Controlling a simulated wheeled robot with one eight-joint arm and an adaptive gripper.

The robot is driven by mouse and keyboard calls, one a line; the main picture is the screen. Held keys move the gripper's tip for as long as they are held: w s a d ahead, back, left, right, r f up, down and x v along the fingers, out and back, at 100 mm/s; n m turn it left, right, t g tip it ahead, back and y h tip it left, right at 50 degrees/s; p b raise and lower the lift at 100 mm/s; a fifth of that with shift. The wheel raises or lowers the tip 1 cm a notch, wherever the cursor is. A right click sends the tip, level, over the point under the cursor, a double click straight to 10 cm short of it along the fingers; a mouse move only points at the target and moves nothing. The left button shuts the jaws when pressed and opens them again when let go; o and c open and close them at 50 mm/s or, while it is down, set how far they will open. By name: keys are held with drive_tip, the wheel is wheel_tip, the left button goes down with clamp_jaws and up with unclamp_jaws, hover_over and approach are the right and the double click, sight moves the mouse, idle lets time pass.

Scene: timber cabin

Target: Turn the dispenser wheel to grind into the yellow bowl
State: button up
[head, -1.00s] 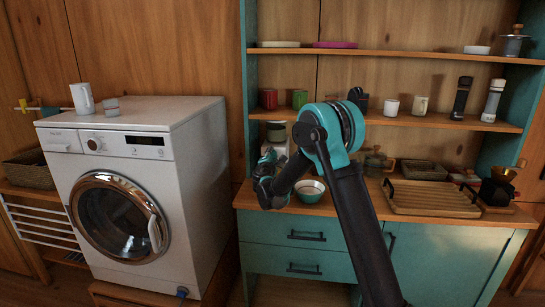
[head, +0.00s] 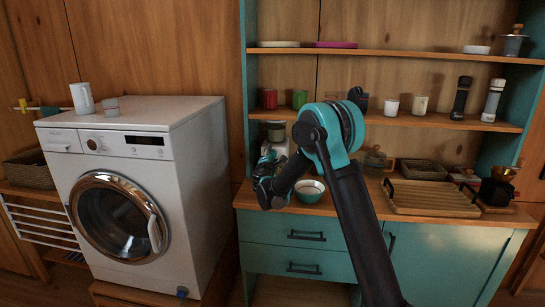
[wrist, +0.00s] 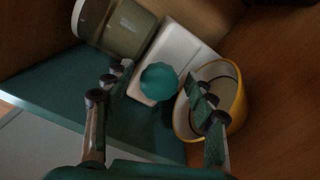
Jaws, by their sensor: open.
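The dispenser shows in the wrist view with a white body (wrist: 186,56), a clear jar (wrist: 126,27) with dull greenish contents, and a teal scalloped wheel (wrist: 160,83). The yellow bowl (wrist: 238,108), pale inside, sits beside the white body, partly hidden by a finger. My gripper (wrist: 158,75) is open, with one finger on each side of the wheel in this view. I cannot tell whether they touch it. In the head view my gripper (head: 268,160) is in front of the dispenser (head: 281,146), hiding much of it.
A pale bowl (head: 310,190) stands on the wooden counter right of my gripper; its outer colour is unclear. A slatted wooden tray (head: 432,198) lies farther right. A shelf (head: 420,121) with cups and grinders runs above. A washing machine (head: 205,140) stands left.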

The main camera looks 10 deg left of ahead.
drive_tip(key=s, duration=1.2)
drive_tip(key=shift+a, duration=0.2)
